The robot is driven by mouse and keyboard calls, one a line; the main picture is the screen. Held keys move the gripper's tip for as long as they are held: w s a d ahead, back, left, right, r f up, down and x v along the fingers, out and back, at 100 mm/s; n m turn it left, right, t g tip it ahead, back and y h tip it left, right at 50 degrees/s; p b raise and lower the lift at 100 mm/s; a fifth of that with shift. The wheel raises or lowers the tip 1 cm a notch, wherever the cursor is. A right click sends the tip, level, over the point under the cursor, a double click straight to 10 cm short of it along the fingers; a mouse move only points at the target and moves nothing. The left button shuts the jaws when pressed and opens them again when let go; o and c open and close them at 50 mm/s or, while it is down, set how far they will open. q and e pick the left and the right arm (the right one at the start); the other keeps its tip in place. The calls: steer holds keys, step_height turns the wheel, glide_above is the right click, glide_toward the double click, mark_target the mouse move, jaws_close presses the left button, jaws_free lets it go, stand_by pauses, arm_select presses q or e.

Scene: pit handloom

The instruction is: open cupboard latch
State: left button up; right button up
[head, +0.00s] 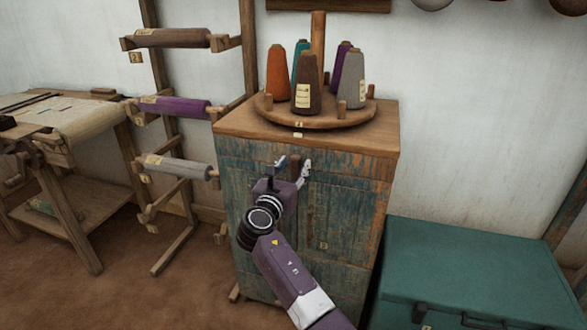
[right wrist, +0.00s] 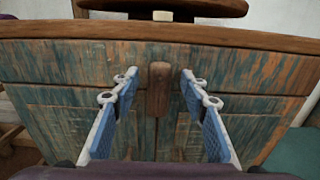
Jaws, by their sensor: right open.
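The cupboard (head: 345,220) has worn blue-green paint and a brown wooden top, and its doors look closed. Its latch is a small upright brown wooden bar (right wrist: 159,88) at the top middle of the doors; the latch also shows in the head view (head: 295,167). My right gripper (head: 291,170) is in front of the cupboard at latch height. In the right wrist view its two fingers (right wrist: 158,82) are open, one on each side of the latch, with a gap on both sides. My left gripper is not in view.
A round wooden stand (head: 325,119) with several thread cones sits on the cupboard top. A teal chest (head: 480,265) stands close on the right. A rack with thread rolls (head: 175,107) and a wooden table (head: 70,115) are on the left. Brown floor lies between.

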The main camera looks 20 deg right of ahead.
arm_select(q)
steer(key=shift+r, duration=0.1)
arm_select(e)
steer(key=shift+c, duration=0.3)
jaws_close()
